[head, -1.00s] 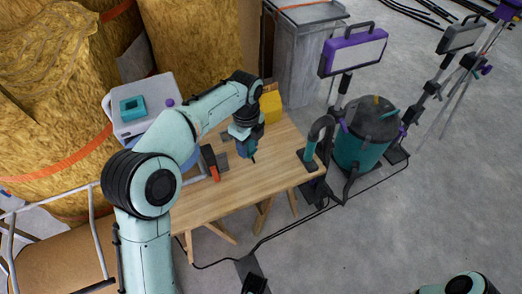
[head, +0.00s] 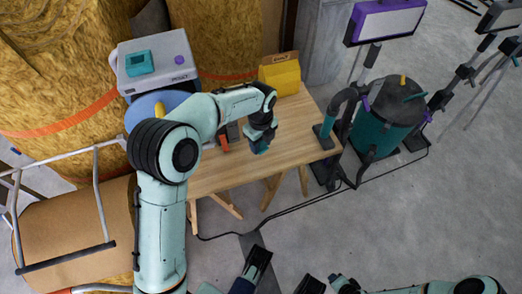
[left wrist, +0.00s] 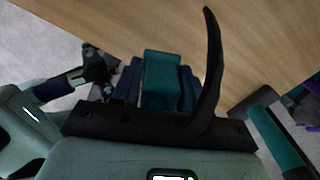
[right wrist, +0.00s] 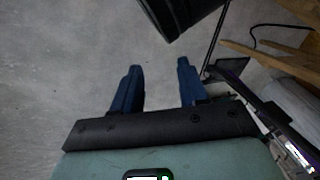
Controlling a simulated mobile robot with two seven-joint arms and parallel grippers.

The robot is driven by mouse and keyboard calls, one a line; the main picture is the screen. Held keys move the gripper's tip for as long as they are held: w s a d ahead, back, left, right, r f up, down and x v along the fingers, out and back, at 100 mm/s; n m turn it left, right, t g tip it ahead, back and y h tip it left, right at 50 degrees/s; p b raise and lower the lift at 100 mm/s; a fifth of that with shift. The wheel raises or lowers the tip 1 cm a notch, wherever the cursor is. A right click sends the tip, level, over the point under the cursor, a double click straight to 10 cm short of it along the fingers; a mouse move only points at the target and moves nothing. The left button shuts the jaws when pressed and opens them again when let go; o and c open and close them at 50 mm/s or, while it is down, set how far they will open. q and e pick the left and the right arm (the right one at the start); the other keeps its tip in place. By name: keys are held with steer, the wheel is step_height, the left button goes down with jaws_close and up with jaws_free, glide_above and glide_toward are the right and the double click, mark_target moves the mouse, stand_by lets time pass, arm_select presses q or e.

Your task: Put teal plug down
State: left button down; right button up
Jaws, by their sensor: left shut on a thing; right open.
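The teal plug (left wrist: 160,80) is a teal block between the dark blue fingers of my left gripper (left wrist: 160,88), which is shut on it, with a black curved strip beside it. In the head view my left gripper (head: 261,146) is over the front part of the wooden table (head: 225,175), and the plug is only a small teal patch there. I cannot tell whether the plug touches the tabletop. My right gripper (right wrist: 155,90) is open and empty, with grey floor beneath it in the right wrist view.
A yellow bag-like item (head: 281,75) stands at the table's back. A dark and orange tool (head: 226,136) lies left of my gripper. A teal vacuum (head: 378,125) with a hose stands right of the table. A cable (head: 330,198) crosses the floor.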

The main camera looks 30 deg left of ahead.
mark_target(260, 151)
arm_select(q)
step_height(260, 151, down, 5)
steer(key=shift+r+b, duration=0.2)
steer(key=shift+b, duration=0.3)
steer(key=shift+f, duration=0.1)
arm_select(e)
steer(key=shift+s+d+f, duration=0.2)
steer(key=shift+s+f, duration=0.05)
steer(key=shift+f, duration=0.3)
steer(key=shift+s+d+f, duration=0.15)
steer(key=shift+s+f, duration=0.1)
steer(key=shift+f, duration=0.25)
arm_select(q)
steer(key=shift+f, duration=0.1)
arm_select(e)
steer(key=shift+s+f, duration=0.1)
arm_select(q)
steer(key=c, duration=0.6)
jaws_free()
steer(key=shift+f, duration=0.1)
